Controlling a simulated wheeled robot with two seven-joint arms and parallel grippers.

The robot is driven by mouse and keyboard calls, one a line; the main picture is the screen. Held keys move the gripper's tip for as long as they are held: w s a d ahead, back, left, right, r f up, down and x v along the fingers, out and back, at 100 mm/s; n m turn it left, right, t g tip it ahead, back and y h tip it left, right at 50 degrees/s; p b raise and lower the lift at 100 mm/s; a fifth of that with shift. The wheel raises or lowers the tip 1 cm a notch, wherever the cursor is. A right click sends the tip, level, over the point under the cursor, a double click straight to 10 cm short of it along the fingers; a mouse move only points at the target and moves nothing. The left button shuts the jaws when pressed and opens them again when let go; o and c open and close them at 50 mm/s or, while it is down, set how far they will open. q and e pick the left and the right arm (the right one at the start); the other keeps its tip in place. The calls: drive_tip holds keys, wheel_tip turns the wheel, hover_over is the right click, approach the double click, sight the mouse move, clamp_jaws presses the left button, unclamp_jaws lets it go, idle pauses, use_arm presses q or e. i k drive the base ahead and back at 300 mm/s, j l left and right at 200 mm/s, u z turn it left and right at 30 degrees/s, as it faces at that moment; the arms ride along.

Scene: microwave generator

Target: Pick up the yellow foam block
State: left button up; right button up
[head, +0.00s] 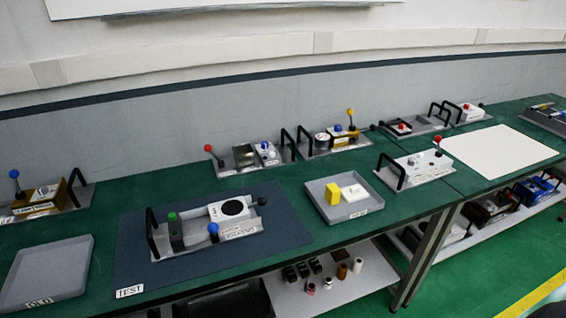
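The yellow foam block (333,194) stands upright in a shallow grey tray (318,209) on the green bench, right of the picture's middle. A white block-shaped part (354,193) lies just to its right in the same tray. Nothing covers the yellow block from this side. Neither my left gripper nor my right gripper is in view.
A device with black handles (237,232) sits on a dark TEST mat (140,268) left of the tray. Further fixtures with knobs line the bench's back, and a device (418,168) stands right of the tray. An empty grey tray (48,268) is at left.

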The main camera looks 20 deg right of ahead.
sight(333, 193)
drive_tip(key=k+l+z, duration=0.2)
drive_tip(key=l, duration=0.2)
drive_tip(key=l+z, duration=0.25)
drive_tip(key=l, duration=0.15)
drive_tip(key=k+l+z, duration=0.2)
drive_tip(key=l, duration=0.25)
drive_tip(key=i, duration=0.1)
